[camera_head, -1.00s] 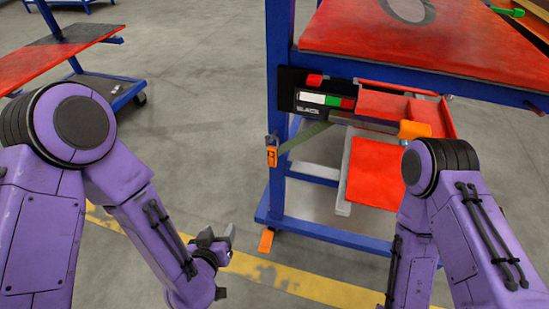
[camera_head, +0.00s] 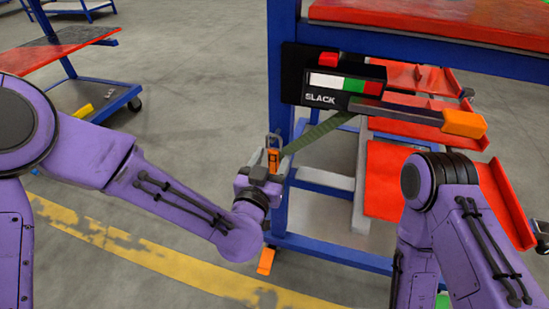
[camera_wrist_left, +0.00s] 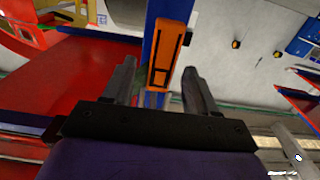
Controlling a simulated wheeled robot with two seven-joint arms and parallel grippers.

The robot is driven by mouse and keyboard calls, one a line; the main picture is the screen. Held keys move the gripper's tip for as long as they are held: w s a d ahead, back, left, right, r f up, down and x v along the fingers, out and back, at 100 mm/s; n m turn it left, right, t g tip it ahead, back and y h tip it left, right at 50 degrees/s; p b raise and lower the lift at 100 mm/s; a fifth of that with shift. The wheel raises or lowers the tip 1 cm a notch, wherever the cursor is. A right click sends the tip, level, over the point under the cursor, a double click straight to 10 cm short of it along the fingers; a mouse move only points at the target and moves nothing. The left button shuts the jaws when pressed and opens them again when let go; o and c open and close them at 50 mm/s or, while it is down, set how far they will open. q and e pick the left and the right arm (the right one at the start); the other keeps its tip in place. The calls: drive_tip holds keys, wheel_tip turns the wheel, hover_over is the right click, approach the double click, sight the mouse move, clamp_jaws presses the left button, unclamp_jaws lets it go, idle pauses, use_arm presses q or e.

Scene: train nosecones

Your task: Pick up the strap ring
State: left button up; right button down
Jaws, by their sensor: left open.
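The strap ring appears to be the orange piece (camera_head: 273,158) at the end of a green strap (camera_head: 318,131), hanging by the blue post of the cart. It also shows in the left wrist view (camera_wrist_left: 165,54), upright, ahead of and between the fingers. My left gripper (camera_head: 274,163) is open at the orange piece, its fingers (camera_wrist_left: 160,78) either side of it in the picture. I cannot tell whether they touch it. Part of the piece is hidden behind the gripper in the head view. My right arm (camera_head: 440,215) shows, but its gripper does not.
A black SLACK gauge (camera_head: 320,99) with white, green and red fields is on the cart. A grey lever with an orange end (camera_head: 464,123) sticks out to the right. The blue post (camera_head: 281,60) stands close behind my left gripper. Open floor lies to the left.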

use_arm(q)
drive_tip(key=shift+x, duration=0.9)
clamp_jaws()
use_arm(e)
drive_tip(key=shift+f, duration=0.1)
use_arm(q)
drive_tip(key=shift+r, duration=0.15)
